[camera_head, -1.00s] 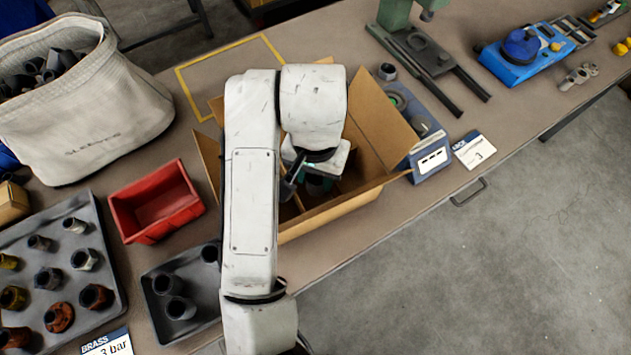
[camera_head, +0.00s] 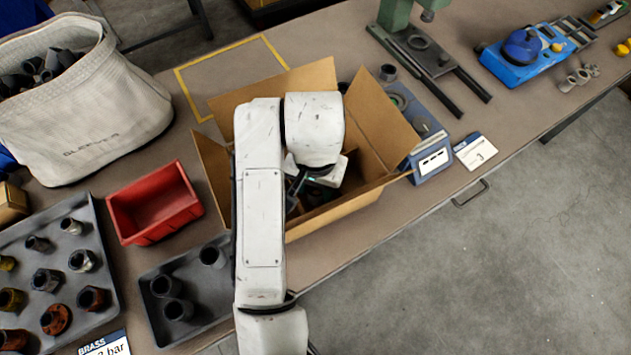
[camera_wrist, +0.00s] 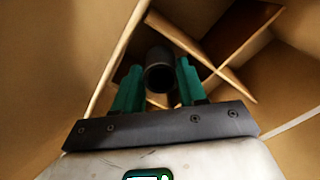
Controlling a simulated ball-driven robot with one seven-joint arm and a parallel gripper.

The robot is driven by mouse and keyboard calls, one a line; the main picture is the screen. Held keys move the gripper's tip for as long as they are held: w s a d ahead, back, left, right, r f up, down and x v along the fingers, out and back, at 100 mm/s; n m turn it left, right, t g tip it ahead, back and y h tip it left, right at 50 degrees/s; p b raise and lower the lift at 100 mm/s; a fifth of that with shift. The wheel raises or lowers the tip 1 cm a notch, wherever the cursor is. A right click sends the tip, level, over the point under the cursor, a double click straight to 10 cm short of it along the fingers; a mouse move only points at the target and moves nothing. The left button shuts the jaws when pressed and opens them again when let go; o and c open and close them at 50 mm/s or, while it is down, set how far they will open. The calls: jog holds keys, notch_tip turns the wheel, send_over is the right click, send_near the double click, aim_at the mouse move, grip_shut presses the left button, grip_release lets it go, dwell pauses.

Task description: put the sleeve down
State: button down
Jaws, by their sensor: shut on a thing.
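A dark grey tubular sleeve (camera_wrist: 160,76) shows in the wrist view between the two green fingers of my gripper (camera_wrist: 160,84), which is shut on it. Its open end faces the camera. The sleeve is inside the open cardboard box (camera_head: 340,212), over or in a compartment formed by the crossed cardboard dividers (camera_wrist: 196,62). I cannot tell whether it touches the box floor. In the head view my arm hides the sleeve and most of the gripper.
A red bin (camera_head: 155,205) and a grey tray (camera_head: 195,275) with several sleeves stand left of the box. A blue-grey device (camera_head: 428,150) stands close on its right. The box flaps stand open around my arm. A yellow outlined area (camera_head: 228,72) behind is mostly bare.

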jog(key=c, duration=0.6)
grip_release()
notch_tip(320, 180, up, 13)
jog(key=p, duration=0.2)
jog(key=shift+r+p, duration=0.1)
jog(key=shift+p, duration=0.25)
